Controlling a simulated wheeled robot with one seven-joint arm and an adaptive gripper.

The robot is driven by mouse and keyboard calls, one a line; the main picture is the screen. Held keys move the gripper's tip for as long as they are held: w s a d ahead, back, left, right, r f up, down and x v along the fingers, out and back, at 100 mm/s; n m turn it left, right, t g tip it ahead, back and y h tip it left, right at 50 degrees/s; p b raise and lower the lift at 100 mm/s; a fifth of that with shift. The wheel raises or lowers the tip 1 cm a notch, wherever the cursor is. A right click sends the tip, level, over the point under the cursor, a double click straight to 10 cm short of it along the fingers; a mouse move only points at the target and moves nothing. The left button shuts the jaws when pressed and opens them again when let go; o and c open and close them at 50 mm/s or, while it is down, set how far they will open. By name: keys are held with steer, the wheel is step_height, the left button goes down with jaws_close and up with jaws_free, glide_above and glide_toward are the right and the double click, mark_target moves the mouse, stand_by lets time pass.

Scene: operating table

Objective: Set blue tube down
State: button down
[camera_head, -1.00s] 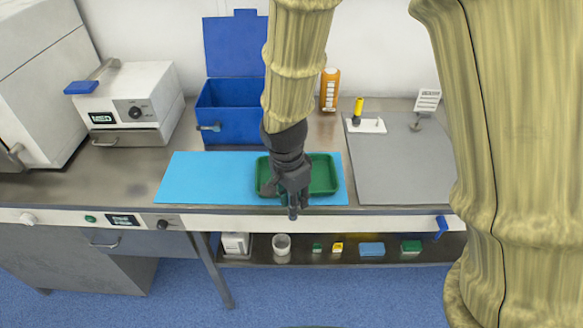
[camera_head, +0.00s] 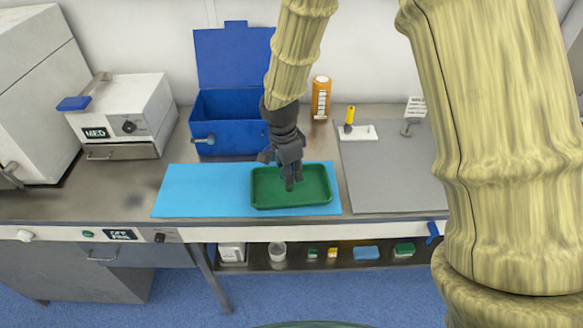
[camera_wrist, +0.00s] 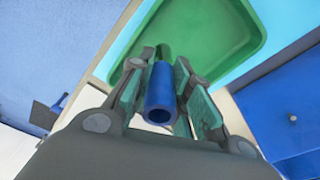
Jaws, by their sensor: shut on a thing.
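My gripper (camera_head: 290,180) is over the green tray (camera_head: 262,200) in the head view. In the wrist view my gripper (camera_wrist: 158,100) is shut on the blue tube (camera_wrist: 160,92), with its open end toward the camera. The green tray (camera_wrist: 210,35) shows beyond the tube in the wrist view. In the head view the tube is hard to make out below the fingers. I cannot tell whether the tube touches the tray floor.
The tray lies on a light blue mat (camera_head: 200,190). An open blue box (camera_head: 225,135) stands behind it. An orange bottle (camera_head: 320,98), a white block with a yellow-handled tool (camera_head: 349,122) and a grey mat (camera_head: 390,175) are to the right. A white device (camera_head: 125,115) is at left.

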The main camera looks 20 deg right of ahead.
steer(key=shift+w+d+f+p, duration=0.25)
steer(key=shift+w+f+p, duration=0.3)
steer(key=shift+f, duration=0.1)
steer(key=shift+w+d+f+p, duration=0.2)
steer(key=shift+w+f+p, duration=0.25)
steer(key=shift+w+f, duration=0.15)
steer(key=shift+w+d+f+p, duration=0.25)
steer(key=shift+w+f+p, duration=0.3)
steer(key=shift+f, duration=0.1)
steer(key=shift+f, duration=0.2)
steer(key=c, duration=1.3)
jaws_free()
steer(key=shift+r, duration=0.15)
step_height(320, 180, up, 12)
steer(key=a+b, duration=0.1)
steer(key=b, duration=0.2)
steer(key=shift+a, duration=0.25)
steer(key=shift+s, duration=0.1)
